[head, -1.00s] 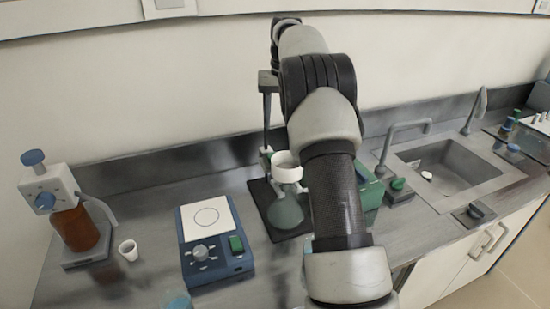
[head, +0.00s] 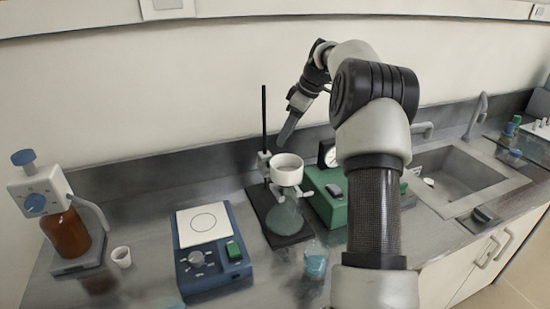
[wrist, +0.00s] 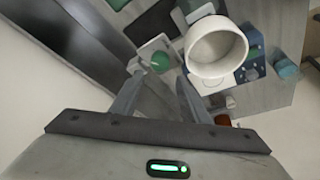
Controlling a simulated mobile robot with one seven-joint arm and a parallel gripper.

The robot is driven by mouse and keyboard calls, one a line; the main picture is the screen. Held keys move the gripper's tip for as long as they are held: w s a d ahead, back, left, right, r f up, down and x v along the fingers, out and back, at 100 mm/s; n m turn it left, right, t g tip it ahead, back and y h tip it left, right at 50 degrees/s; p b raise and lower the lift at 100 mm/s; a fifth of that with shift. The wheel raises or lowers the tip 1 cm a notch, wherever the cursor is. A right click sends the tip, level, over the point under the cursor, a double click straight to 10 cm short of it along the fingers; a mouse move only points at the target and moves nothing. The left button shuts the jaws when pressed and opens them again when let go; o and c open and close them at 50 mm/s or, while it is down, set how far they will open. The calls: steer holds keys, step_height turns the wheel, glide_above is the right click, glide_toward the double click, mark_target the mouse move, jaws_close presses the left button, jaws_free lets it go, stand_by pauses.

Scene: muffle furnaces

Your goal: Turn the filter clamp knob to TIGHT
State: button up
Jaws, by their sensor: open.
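The filter stand (head: 264,120) is an upright dark rod on a dark base, with a white funnel (head: 287,167) above a greenish flask (head: 285,214). A small pale clamp (head: 264,157) sits on the rod beside the funnel. In the wrist view, a round green knob (wrist: 160,62) on a pale block lies beside the white funnel (wrist: 215,47); it appears to be the clamp knob. Its marking cannot be read. My gripper (head: 286,136) points down above the clamp and funnel, apart from them. In the wrist view its fingers (wrist: 158,76) are spread and empty, with the knob beyond their tips.
A green box with a gauge (head: 328,200) stands right of the stand. A blue hotplate (head: 213,262) is on its left, and a brown dispenser bottle (head: 67,235) farther left. A beaker (head: 315,264) stands in front. The sink (head: 455,175) is at right.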

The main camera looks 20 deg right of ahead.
steer(key=x, duration=1)
steer(key=shift+a, duration=0.1)
steer(key=c, duration=0.8)
